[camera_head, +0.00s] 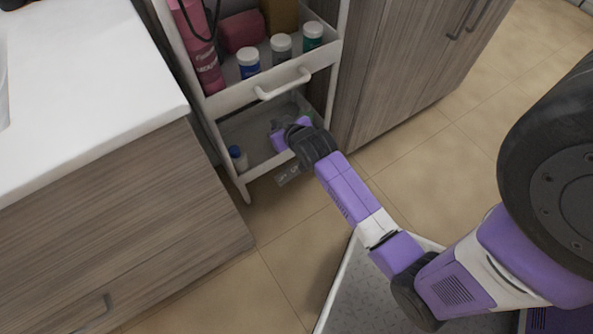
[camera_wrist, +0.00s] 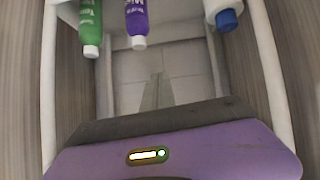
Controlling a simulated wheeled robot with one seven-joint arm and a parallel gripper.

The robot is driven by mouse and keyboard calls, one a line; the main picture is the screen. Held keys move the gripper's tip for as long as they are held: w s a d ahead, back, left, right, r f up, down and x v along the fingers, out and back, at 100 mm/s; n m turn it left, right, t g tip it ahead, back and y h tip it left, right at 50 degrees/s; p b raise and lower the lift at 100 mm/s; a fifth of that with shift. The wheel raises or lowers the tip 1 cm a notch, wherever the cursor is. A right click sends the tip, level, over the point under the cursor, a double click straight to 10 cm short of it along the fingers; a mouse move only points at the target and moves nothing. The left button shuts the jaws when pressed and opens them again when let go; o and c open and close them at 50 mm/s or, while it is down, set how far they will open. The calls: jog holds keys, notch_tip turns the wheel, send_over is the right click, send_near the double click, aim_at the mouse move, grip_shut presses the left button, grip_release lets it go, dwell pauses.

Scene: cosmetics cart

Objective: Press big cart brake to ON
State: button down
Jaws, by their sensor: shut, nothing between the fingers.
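The white cart (camera_head: 228,100) stands between two wood-fronted cabinets, and its frame also shows in the wrist view (camera_wrist: 48,90). A small grey plate with faint marking (camera_head: 288,175) is at the cart's low front edge, under my arm; I cannot read its setting. The brake itself is not clearly distinguishable. My gripper (camera_head: 278,135) is at the cart's lower shelf, its fingertips largely hidden behind my wrist in the head view. In the wrist view, the narrow grey fingers (camera_wrist: 157,92) are together with nothing between them, over a pale tiled surface.
The lower shelf holds a blue-capped bottle (camera_head: 238,158) left of my gripper. Several capped jars and a pink bottle (camera_head: 200,50) stand on the shelf above, behind a white handle (camera_head: 283,84). The wrist view shows green (camera_wrist: 90,25) and purple (camera_wrist: 137,20) bottles. Tiled floor (camera_head: 430,170) lies clear at right.

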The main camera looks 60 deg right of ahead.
jog(key=d+f+g+y+b, duration=0.1)
jog(key=d+f+g+b, duration=0.2)
jog(key=f, duration=0.4)
jog(key=g+y+p, duration=0.2)
jog(key=g+y, duration=0.1)
jog(key=g, duration=0.1)
send_over(296, 168)
jog(key=s+a, duration=0.2)
jog(key=a, duration=0.2)
notch_tip(296, 168, down, 7)
jog(key=shift+d+m, duration=0.1)
jog(key=shift+m, duration=0.2)
jog(key=shift+f+b, duration=0.1)
jog(key=shift+b, duration=0.25)
jog(key=b+x, duration=0.2)
jog(key=x, duration=0.2)
jog(key=b+x, duration=0.2)
jog(key=x, duration=0.2)
jog(key=b+x, duration=0.3)
jog(key=x, duration=0.1)
jog(key=shift+s+d+f, duration=0.1)
jog(key=shift+s+f, duration=0.1)
jog(key=shift+s, duration=0.15)
jog(key=shift+d+f+b, duration=0.15)
jog(key=shift+f+b, duration=0.2)
jog(key=shift+f, duration=0.3)
jog(key=shift+s, duration=0.1)
